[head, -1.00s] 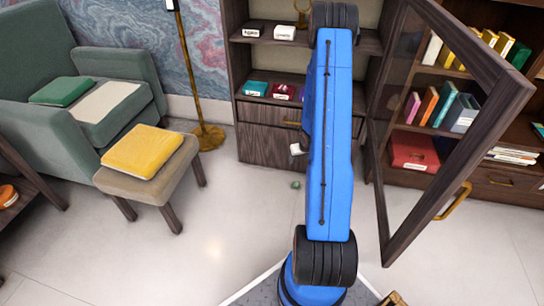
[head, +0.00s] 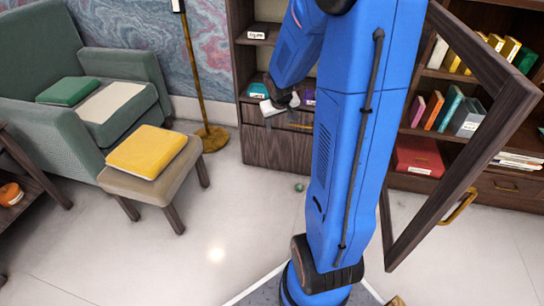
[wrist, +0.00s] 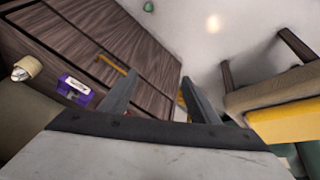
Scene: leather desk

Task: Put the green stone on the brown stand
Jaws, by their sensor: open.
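The green stone (head: 299,187) is a small round thing on the pale floor in front of the dark wooden cabinet. It also shows at the top of the wrist view (wrist: 148,7). My gripper (head: 282,112) is open and empty, in front of the cabinet's lower shelf and drawer, well above the stone and apart from it. In the wrist view my two fingers (wrist: 158,80) stand spread with only cabinet and floor beyond them. I cannot pick out the brown stand for certain; a small brown thing (head: 398,301) is cut off at the bottom edge of the head view.
The cabinet (head: 275,147) has a gold drawer handle (wrist: 112,63) and a purple labelled item (wrist: 75,87). An open glass door (head: 455,140) juts out right. A stool with a yellow cushion (head: 147,152) and an armchair (head: 95,85) stand left. Floor between is clear.

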